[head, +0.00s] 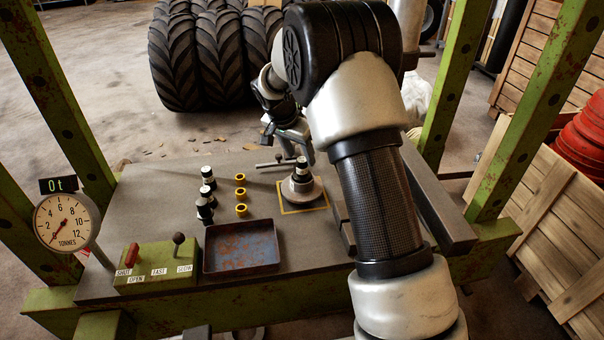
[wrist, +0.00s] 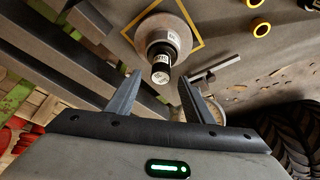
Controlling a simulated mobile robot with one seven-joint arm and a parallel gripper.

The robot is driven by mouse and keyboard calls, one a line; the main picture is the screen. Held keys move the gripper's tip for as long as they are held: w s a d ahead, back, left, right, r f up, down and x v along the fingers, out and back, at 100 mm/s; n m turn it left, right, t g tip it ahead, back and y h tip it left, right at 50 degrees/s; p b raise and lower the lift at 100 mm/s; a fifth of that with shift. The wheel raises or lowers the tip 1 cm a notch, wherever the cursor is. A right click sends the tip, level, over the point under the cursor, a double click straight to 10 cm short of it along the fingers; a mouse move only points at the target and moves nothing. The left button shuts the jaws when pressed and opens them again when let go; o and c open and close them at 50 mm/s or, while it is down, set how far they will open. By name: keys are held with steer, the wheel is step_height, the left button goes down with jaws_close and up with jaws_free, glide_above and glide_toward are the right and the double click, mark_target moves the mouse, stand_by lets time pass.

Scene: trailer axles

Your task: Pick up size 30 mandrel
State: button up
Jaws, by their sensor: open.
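A dark mandrel (wrist: 161,70) with a white label stands in a round grey metal hub (wrist: 165,38) inside a yellow square. The label's number is too small to read surely. In the head view the hub (head: 301,190) sits right of centre on the bench, with the mandrel (head: 301,168) on top. Several other black mandrels with white tops (head: 206,190) stand in a group at left; their sizes are not legible. My gripper (wrist: 160,82) is open and empty, its fingers on either side of the mandrel's end in the wrist picture, apparently not touching it.
Yellow rings (head: 241,194) lie between the mandrel group and the hub. A rusty tray (head: 240,247), a green control box (head: 156,265) and a gauge reading 0t (head: 66,222) are at the front. Green posts (head: 455,80) frame the bench. A T-shaped bar (head: 278,161) is behind the hub.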

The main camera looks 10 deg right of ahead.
mark_target(302, 159)
steer(key=x, duration=0.4)
steer(key=shift+r, duration=0.1)
jaws_close()
steer(key=shift+w, duration=0.1)
steer(key=shift+r, duration=0.2)
